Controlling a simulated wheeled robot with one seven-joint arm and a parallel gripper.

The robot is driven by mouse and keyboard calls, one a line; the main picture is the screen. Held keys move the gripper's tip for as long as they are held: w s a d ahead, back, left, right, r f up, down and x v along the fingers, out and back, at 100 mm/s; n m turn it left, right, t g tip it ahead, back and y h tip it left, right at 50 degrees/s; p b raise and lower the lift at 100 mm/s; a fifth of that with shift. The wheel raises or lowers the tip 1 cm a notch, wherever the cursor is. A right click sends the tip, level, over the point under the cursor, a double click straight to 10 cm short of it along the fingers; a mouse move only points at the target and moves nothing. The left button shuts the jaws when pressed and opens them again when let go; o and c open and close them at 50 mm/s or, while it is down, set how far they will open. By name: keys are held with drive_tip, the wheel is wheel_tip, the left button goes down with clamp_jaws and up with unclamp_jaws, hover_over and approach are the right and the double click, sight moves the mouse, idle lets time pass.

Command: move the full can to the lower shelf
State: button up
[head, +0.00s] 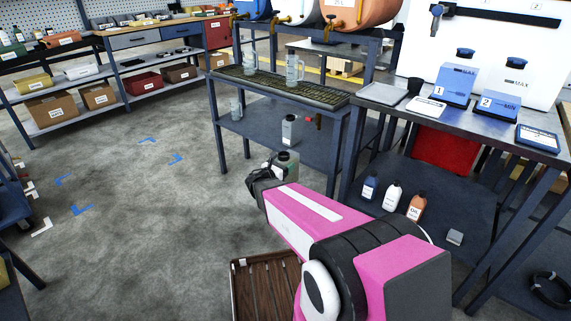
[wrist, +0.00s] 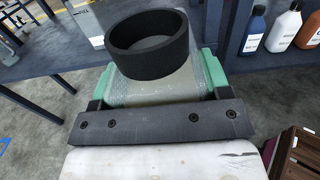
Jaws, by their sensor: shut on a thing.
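My gripper (head: 272,175) is shut on a translucent, pale can (head: 285,170) with a wide dark cap. In the wrist view the can (wrist: 165,85) sits between the green finger pads, its black cap (wrist: 148,43) toward the camera. In the head view the held can appears in front of the trolley's lower shelf (head: 262,126). A similar pale can (head: 289,132) with a dark cap stands on that shelf; part of it shows in the wrist view (wrist: 84,24). I cannot tell how full either can is.
The drip grating (head: 275,88) above the lower shelf holds clear jugs. A clear jug (head: 236,108) stands at the shelf's left. The right bench (head: 400,105) has bottles (head: 392,195) on its lower shelf. A brown slatted crate (head: 262,285) is on the floor. Left floor is open.

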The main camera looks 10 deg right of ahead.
drive_tip(key=v, duration=0.6)
idle(0.9)
drive_tip(key=shift+s+a+r, duration=0.1)
